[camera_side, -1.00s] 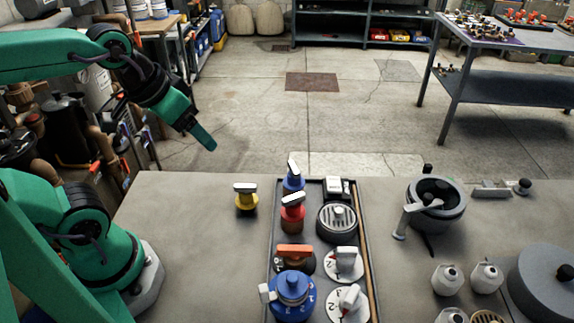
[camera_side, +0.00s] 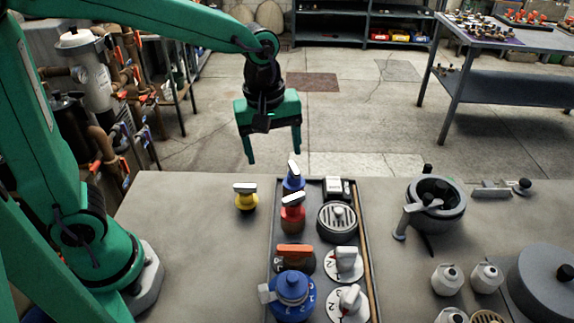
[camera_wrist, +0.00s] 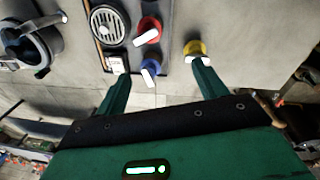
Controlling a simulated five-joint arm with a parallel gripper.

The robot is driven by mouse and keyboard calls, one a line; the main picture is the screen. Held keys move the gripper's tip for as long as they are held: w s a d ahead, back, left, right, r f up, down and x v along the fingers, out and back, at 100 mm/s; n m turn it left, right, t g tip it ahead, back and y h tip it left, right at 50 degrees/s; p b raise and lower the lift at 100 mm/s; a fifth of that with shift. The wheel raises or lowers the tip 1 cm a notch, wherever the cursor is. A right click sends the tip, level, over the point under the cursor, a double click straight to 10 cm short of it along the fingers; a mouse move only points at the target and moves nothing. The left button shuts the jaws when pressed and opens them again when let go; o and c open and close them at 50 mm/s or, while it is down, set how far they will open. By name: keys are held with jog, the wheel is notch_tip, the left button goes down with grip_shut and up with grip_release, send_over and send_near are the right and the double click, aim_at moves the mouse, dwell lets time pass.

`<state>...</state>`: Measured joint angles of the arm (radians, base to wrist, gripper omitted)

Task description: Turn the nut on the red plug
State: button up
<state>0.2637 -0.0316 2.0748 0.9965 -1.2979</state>
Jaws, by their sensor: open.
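The red plug (camera_side: 292,218) stands upright in the dark tray, with a pale bar-shaped nut (camera_side: 293,199) on top. It also shows in the wrist view (camera_wrist: 150,24), its pale nut (camera_wrist: 147,37) pointing outward. My gripper (camera_side: 275,158) is open and empty, with its fingers pointing down above and behind the blue plug (camera_side: 293,184). In the wrist view my gripper (camera_wrist: 160,80) has its two green fingers spread wide, with the blue plug (camera_wrist: 151,67) between and beyond them. The red plug is farther off and untouched.
A yellow plug (camera_side: 246,203) stands left of the tray (camera_side: 268,262). The tray also holds a round grate (camera_side: 337,222), an orange-handled valve (camera_side: 294,259), white dials and a large blue valve (camera_side: 293,293). A grey pump housing (camera_side: 437,204) stands right. The bench between them is clear.

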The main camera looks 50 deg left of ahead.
aim_at(293, 196)
jog(key=w+d+f+n, duration=0.1)
jog(key=w+d+f+n+g, duration=0.1)
jog(key=d+f+n, duration=0.1)
jog(key=shift+w+d+f, duration=0.15)
jog(key=shift+d+f, duration=0.05)
jog(key=shift+f, duration=0.1)
jog(key=shift+f, duration=3.85)
jog(key=c, duration=1)
